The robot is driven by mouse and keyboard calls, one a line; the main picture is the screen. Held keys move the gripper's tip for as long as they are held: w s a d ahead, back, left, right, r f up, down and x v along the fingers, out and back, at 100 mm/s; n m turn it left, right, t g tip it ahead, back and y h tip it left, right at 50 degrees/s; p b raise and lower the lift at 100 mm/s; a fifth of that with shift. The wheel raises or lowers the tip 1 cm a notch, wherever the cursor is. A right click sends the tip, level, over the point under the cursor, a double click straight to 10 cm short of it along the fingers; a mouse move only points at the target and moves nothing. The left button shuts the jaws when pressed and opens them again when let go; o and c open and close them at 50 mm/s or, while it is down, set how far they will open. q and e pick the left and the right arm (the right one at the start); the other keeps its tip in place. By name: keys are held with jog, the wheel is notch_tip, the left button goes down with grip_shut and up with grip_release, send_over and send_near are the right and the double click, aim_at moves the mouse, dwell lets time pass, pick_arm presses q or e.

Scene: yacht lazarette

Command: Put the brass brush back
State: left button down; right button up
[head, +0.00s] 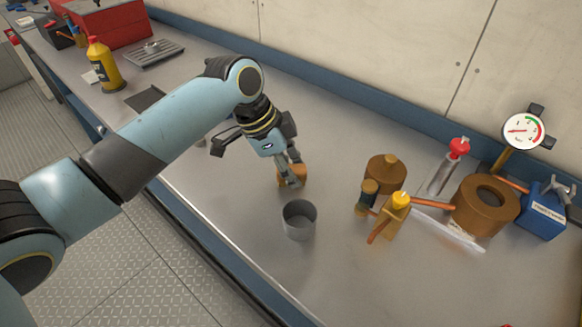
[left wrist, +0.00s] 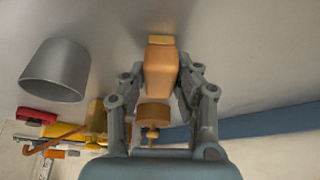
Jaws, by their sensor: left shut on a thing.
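The brass brush (head: 297,170) shows as a small orange-brown block with a yellowish end, which I take for the brush. In the left wrist view the brush (left wrist: 161,72) has its yellow end pointing away from my palm. My left gripper (head: 289,181) is shut on it, with a finger on each side in the left wrist view (left wrist: 168,85). It is low over the bench, just behind a grey open cup (head: 299,222). The cup (left wrist: 55,72) stands upright and looks empty. I cannot tell whether the brush touches the bench. My right gripper is out of view.
Right of the cup stand a brown lidded pot (head: 385,172), a yellow-topped fitting (head: 400,200), a brown ring (head: 485,206), a gauge (head: 522,131) and a blue box (head: 543,212). A yellow bottle (head: 103,65) and a tray (head: 155,52) are far left. The bench front is clear.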

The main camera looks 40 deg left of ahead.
pick_arm(q)
jog(key=c, duration=1)
grip_release()
jog(key=shift+f, duration=0.1)
jog(key=v, duration=1.2)
